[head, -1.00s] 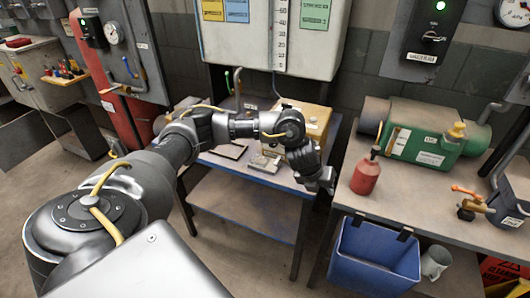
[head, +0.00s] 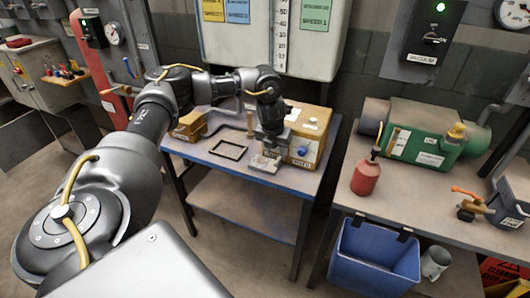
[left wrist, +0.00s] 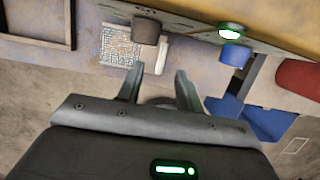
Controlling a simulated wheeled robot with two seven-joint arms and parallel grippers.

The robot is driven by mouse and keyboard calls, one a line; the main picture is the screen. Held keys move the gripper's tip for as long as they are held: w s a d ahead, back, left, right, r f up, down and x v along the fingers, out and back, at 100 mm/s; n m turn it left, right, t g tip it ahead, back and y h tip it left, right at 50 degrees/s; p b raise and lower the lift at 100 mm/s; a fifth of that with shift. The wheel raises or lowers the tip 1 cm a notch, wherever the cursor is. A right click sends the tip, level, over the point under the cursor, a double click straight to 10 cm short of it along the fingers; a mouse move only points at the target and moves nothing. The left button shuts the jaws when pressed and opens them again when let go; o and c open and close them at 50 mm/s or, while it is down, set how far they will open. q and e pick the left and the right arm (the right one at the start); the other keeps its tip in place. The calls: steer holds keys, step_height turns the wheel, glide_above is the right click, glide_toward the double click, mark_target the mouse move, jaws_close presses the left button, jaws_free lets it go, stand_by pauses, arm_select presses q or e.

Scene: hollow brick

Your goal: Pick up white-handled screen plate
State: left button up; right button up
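The screen plate (left wrist: 118,45), a pale mesh rectangle with a white handle (left wrist: 155,56) at one side, lies on the bench. In the head view the plate (head: 263,163) is at the bench's middle right, beside the yellow box. My left gripper (head: 270,143) is above the plate, pointing down. In the left wrist view its two fingers (left wrist: 160,80) are apart with nothing between them, and the white handle shows just beyond them. A dark round knob hides part of the plate there. My right gripper is not in view.
A yellow box (head: 318,130) with a blue knob (left wrist: 235,55) and a lit green button (left wrist: 231,30) stands close beside the plate. A dark open frame (head: 229,149) lies to the left. The bench front (head: 245,178) is clear. A blue bin (head: 375,262) hangs at right.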

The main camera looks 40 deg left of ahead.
mark_target(277, 161)
arm_select(q)
steer(key=shift+p+x, duration=0.65)
steer(key=shift+x, duration=2.15)
steer(key=shift+d, duration=0.15)
jaws_close()
